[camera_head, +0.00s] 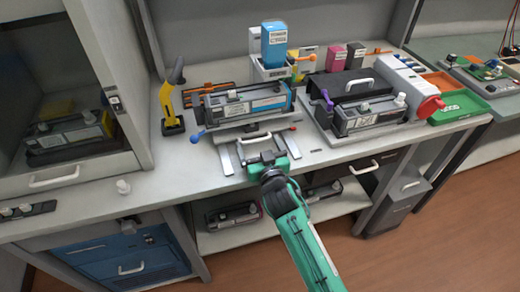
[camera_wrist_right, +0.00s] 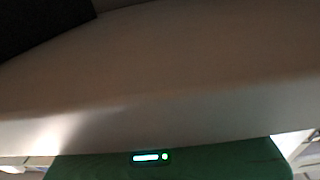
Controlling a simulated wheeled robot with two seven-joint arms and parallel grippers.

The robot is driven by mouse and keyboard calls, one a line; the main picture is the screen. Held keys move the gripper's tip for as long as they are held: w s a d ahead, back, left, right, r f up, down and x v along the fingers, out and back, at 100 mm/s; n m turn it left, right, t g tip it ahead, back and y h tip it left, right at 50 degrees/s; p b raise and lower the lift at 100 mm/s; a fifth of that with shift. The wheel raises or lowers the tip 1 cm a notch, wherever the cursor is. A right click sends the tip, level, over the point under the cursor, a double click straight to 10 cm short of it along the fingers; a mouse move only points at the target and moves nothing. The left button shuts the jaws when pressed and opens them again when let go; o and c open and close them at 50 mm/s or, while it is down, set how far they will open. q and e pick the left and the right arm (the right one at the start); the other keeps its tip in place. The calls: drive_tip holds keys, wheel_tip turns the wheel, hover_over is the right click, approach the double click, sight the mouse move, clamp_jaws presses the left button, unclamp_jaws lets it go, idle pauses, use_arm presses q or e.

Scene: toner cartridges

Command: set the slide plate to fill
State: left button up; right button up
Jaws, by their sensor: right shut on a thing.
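The slide plate (camera_head: 240,122) is a pale plate under the cartridge with blue labels (camera_head: 247,101), in the middle of the bench in the head view. A pale bar handle (camera_head: 254,137) shows at its front, between two metal rails (camera_head: 226,160). My right gripper (camera_head: 266,157) is at this handle, shut on it as far as I can tell; its jaws are partly hidden. In the right wrist view a blurred pale surface (camera_wrist_right: 160,75) fills most of the picture, above my green gripper body. My left gripper is not in view.
A blue toner bottle (camera_head: 275,45) stands in a holder behind the cartridge. A yellow-and-black tool (camera_head: 171,105) stands left. A glass-fronted cabinet (camera_head: 65,95) is far left.

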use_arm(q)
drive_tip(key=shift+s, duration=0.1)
use_arm(e)
drive_tip(key=shift+d, duration=0.15)
drive_tip(key=o, duration=1.1)
drive_tip(key=shift+s+d, duration=0.1)
drive_tip(key=shift+s, duration=0.2)
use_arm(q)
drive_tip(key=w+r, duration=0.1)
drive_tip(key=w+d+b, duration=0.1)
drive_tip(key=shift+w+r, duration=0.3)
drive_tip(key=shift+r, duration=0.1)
use_arm(e)
drive_tip(key=v, duration=1.3)
